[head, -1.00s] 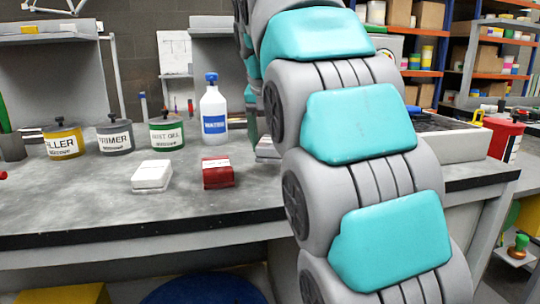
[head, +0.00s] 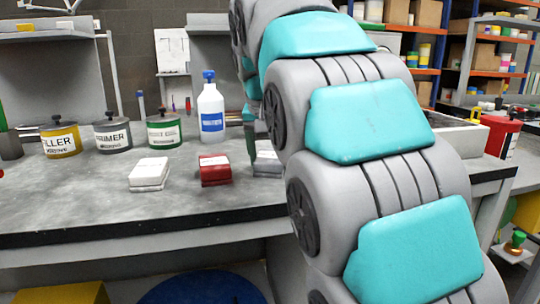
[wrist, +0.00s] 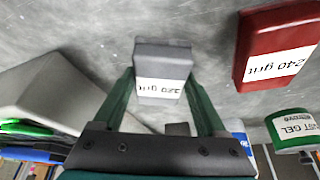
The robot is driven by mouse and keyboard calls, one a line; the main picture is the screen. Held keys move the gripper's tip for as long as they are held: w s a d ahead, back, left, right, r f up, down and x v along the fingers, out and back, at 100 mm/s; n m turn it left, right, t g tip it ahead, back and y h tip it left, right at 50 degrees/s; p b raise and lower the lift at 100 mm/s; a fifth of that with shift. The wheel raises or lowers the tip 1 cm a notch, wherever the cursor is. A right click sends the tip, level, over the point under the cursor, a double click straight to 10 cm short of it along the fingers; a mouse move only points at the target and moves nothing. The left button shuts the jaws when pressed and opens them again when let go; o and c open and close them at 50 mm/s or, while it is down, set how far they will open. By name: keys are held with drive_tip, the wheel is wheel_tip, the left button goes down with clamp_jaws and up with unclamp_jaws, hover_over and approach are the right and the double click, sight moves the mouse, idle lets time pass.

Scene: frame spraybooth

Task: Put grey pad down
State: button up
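The grey pad (wrist: 163,58), labelled 320 grit, is between the two green fingers of my gripper (wrist: 160,78) in the wrist view. The fingertips lie against its two sides, so my gripper looks shut on it. In the head view the grey pad (head: 267,163) shows just right of the red pad, partly hidden by my arm. It is low, at or close over the grey bench top (head: 90,205); I cannot tell whether it touches.
The red 240 grit pad (head: 214,170) and a white pad (head: 149,174) lie to the left. Behind stand the water bottle (head: 211,108), green tin (head: 164,131), primer tin (head: 113,133) and filler tin (head: 61,140). The front bench top is clear.

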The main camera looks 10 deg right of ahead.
sight(270, 155)
drive_tip(key=o, duration=0.4)
drive_tip(key=shift+r, duration=0.1)
drive_tip(key=shift+v, duration=2.6)
drive_tip(key=p+v, duration=0.2)
drive_tip(key=shift+r, duration=0.3)
drive_tip(key=shift+s, duration=0.1)
